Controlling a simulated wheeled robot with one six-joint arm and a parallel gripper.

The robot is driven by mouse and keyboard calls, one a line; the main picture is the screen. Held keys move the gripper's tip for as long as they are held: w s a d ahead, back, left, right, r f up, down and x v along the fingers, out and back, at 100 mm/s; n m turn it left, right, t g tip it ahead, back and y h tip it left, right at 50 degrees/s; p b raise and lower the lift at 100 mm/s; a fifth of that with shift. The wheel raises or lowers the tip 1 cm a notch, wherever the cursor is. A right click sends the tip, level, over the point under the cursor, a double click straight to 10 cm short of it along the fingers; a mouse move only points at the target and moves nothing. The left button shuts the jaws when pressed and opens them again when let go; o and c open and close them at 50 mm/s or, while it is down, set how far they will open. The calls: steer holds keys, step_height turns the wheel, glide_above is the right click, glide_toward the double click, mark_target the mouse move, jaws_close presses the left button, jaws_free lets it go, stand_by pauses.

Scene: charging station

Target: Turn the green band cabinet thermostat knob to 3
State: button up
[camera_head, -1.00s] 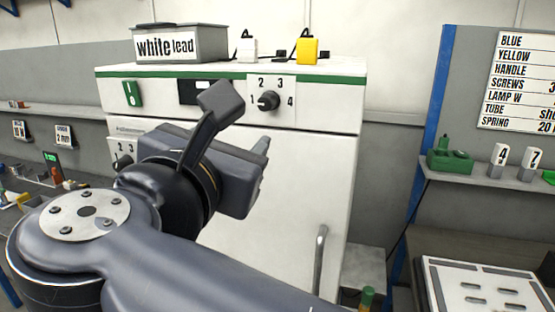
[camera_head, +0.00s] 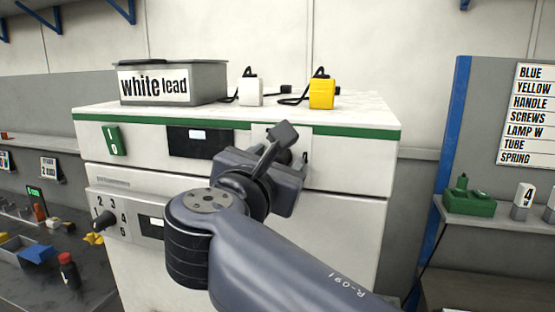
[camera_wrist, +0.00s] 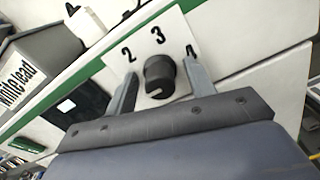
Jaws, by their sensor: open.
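The green band cabinet (camera_head: 345,165) stands ahead, with a green stripe (camera_head: 345,131) under its top. Its black thermostat knob (camera_wrist: 160,72) sits on a white dial plate (camera_wrist: 176,30) in the wrist view, with the numbers 2, 3 and 4 readable. A pale mark shows on the knob's lower part; I cannot tell which number it is set to. My gripper (camera_wrist: 161,78) is open, one finger on each side of the knob, without clear contact. In the head view my gripper (camera_head: 288,155) hides the knob and most of the plate.
A second knob (camera_head: 101,219) with numbers is on a lower left panel. On the cabinet top stand a grey "white lead" box (camera_head: 205,84), a white plug (camera_head: 250,90) and a yellow plug (camera_head: 322,93). A blue post (camera_head: 452,150) and shelf stand to the right.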

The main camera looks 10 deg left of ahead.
steer(key=shift+c, duration=0.3)
steer(key=c, duration=0.9)
